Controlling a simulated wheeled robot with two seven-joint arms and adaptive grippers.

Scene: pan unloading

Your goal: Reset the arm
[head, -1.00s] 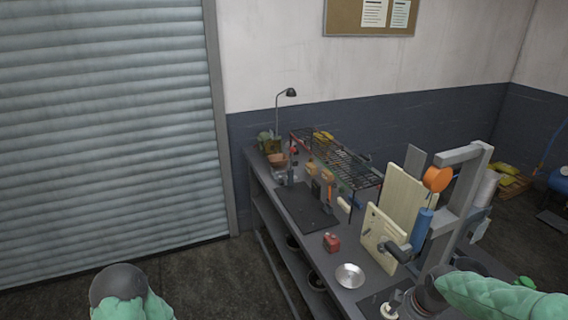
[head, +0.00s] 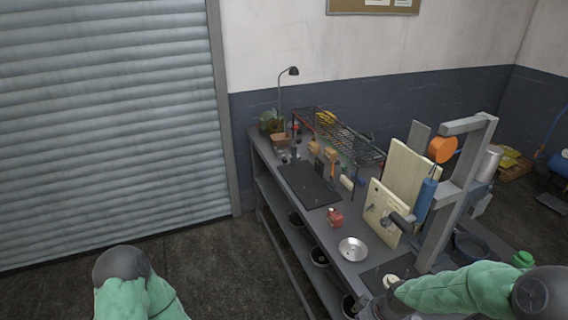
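My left arm comes in at the bottom left in a green sleeve with a dark rounded joint; its gripper is out of view. My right arm comes in at the lower right in a green sleeve and reaches left over the near end of the workbench (head: 330,237). Its far end runs to the bottom edge of the view, and the fingers cannot be made out. A round metal pan (head: 352,249) lies on the bench. A dark pot (head: 470,246) stands behind the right arm.
A grey upright frame (head: 448,205) with light boards (head: 405,178) beside it stands on the bench. A red can (head: 335,218), a black mat (head: 310,185) and a wire rack (head: 340,140) are farther back. The floor left of the bench is clear.

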